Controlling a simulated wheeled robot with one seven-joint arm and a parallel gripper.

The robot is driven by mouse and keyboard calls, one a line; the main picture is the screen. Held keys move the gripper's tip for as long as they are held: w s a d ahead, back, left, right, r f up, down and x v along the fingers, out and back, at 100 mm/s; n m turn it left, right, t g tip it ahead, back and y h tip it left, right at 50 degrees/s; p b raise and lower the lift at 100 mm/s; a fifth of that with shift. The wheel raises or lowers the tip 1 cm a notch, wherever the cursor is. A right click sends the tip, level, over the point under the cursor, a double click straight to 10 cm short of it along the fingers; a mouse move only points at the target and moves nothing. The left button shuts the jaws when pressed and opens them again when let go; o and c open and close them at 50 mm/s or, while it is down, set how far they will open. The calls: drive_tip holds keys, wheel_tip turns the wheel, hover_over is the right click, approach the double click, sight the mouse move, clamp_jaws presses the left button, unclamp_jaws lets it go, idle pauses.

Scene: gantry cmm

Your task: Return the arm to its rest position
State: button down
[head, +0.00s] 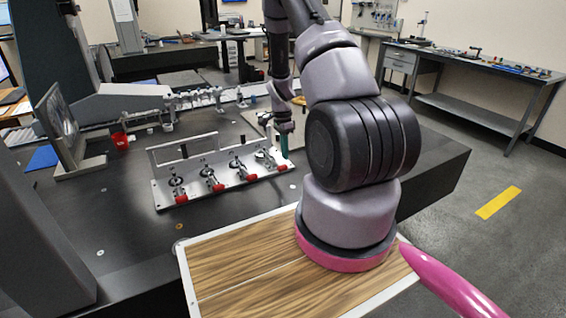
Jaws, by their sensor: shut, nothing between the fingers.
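My arm rises from its pink-ringed base on the wood-topped board and passes out of the top of the head view. Its far part comes back down over the dark table (110,225). My gripper (284,149) is at the lower end, small in the view, with a teal tip pointing down. It is shut and empty. It hangs beside the right end of the metal clamp fixture (222,186); I cannot tell its exact height above the table.
The fixture carries several toggle clamps with red grips. A grey machine beam (115,103) lies behind. A workbench (470,65) is at the back right, with open floor before it.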

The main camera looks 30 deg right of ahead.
drive_tip(key=s+a+r+n+t, duration=0.1)
drive_tip(key=s+a+r+n, duration=0.15)
drive_tip(key=r, duration=0.85)
drive_tip(key=s+a+r+n+t+y, duration=0.15)
drive_tip(key=a+r, duration=0.25)
drive_tip(key=r, duration=0.7)
drive_tip(key=s+a+r+n+t+h, duration=0.1)
drive_tip(key=s+a+r+n+t, duration=0.15)
drive_tip(key=r, duration=0.85)
drive_tip(key=s+a+r+n+t, duration=0.1)
drive_tip(key=s+a+r+n, duration=0.2)
drive_tip(key=s+r, duration=0.3)
drive_tip(key=s+a+r+n+t+y, duration=0.1)
drive_tip(key=s+a+r+n, duration=0.3)
drive_tip(key=s, duration=0.7)
wheel_tip(320, 180, up, 2)
drive_tip(key=shift+a+r+t, duration=0.15)
drive_tip(key=shift+a+t, duration=0.25)
drive_tip(key=shift+t, duration=0.4)
drive_tip(key=shift+s+y, duration=0.1)
drive_tip(key=shift+y, duration=0.15)
